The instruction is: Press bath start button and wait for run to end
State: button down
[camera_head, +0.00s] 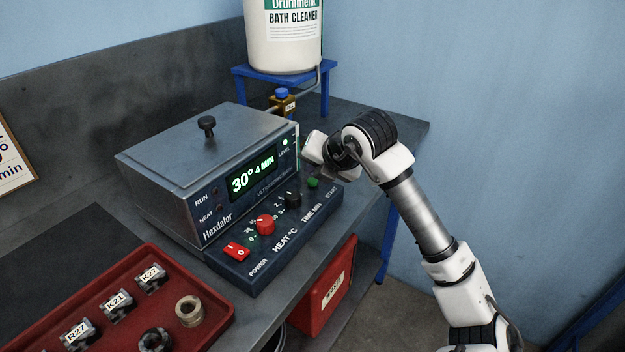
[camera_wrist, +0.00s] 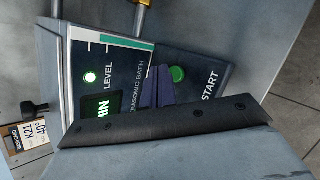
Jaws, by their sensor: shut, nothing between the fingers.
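The ultrasonic bath (camera_head: 180,165) is a grey box with a lid; its display (camera_head: 253,175) reads 30° 4 MIN. The RUN lamp (camera_head: 215,190) looks dark, while the LEVEL lamp (camera_head: 285,142) glows green and also shows in the wrist view (camera_wrist: 90,77). The green start button (camera_head: 313,183) sits at the right end of the sloped control panel; it shows in the wrist view (camera_wrist: 177,74) beside the START label. My gripper (camera_wrist: 157,72) is shut and empty, its fingertips just left of the button in that view. Whether they touch the panel is unclear. In the head view my wrist hides the fingers.
A red power switch (camera_head: 237,251), red heat knob (camera_head: 265,224) and black time knob (camera_head: 292,199) share the panel. A cleaner tank (camera_head: 283,35) on a blue stand is behind. A red tray (camera_head: 40,328) with labelled parts lies front left. A red bin (camera_head: 325,290) is below.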

jog(key=shift+f, duration=0.1)
jog(key=shift+f+b, duration=0.35)
jog(key=shift+b, duration=0.35)
jog(key=shift+f+b, duration=0.45)
jog(key=shift+b, duration=0.1)
dwell(0.6)
jog(key=shift+r, duration=0.1)
jog(key=shift+r+p, duration=0.35)
jog(key=shift+r, duration=0.45)
notch_tip(320, 180, up, 5)
jog(key=shift+p, duration=1.25)
